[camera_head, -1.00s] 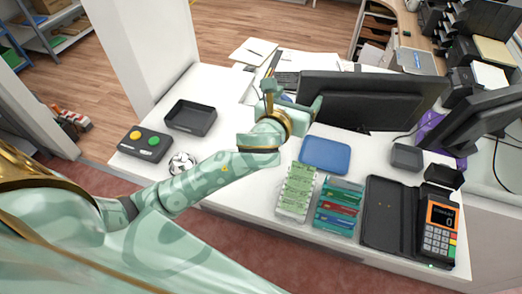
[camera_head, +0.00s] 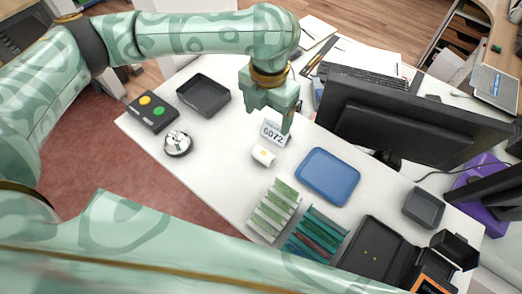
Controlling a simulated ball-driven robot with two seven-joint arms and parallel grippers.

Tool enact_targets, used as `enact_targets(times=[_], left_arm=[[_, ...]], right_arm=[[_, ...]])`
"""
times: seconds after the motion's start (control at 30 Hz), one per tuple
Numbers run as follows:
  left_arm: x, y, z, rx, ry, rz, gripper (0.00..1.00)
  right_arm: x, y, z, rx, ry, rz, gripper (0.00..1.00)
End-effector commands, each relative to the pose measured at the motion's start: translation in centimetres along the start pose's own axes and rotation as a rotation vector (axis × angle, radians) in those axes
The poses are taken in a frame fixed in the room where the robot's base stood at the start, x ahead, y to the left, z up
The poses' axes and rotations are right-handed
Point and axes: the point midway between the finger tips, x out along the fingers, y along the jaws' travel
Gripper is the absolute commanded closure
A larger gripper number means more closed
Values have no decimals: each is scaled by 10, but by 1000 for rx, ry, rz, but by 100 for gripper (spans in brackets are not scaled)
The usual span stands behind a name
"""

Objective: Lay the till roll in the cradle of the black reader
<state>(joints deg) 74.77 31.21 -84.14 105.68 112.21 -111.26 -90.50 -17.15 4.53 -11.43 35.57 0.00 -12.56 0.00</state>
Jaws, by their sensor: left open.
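A small white roll, which looks like the till roll (camera_head: 263,156), lies on the white counter in front of a small card reading 6072 (camera_head: 271,132). My left gripper (camera_head: 280,121) points down just behind the roll, open and empty, its fingertips close to the card. Whether it touches the card I cannot tell. The black reader (camera_head: 430,285) is at the bottom right, cut off by the frame, with part of its orange screen showing. Its open black cradle (camera_head: 456,248) is at its far end and looks empty. My right gripper is out of view.
A blue tray (camera_head: 328,176) lies right of the roll. Racks of green (camera_head: 274,210) and coloured (camera_head: 317,235) items stand nearer. A black monitor (camera_head: 415,125) stands behind. A bell (camera_head: 178,144), button box (camera_head: 152,112) and black tray (camera_head: 203,95) are left. A grey bin (camera_head: 423,207) stands near the reader.

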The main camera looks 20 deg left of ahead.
Motion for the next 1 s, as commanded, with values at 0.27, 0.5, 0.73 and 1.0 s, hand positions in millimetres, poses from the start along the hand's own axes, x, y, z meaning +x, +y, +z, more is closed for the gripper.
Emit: enact_targets(times=[0.27,0.5,0.73,1.0], left_arm=[[68,0,0,-9,2,0,23],[104,0,1,-7,-3,1,23],[130,2,0,-8,-1,0,23],[159,3,0,-7,-6,2,23]], right_arm=[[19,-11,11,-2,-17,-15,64],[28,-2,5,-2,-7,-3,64],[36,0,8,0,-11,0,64],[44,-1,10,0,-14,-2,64]])
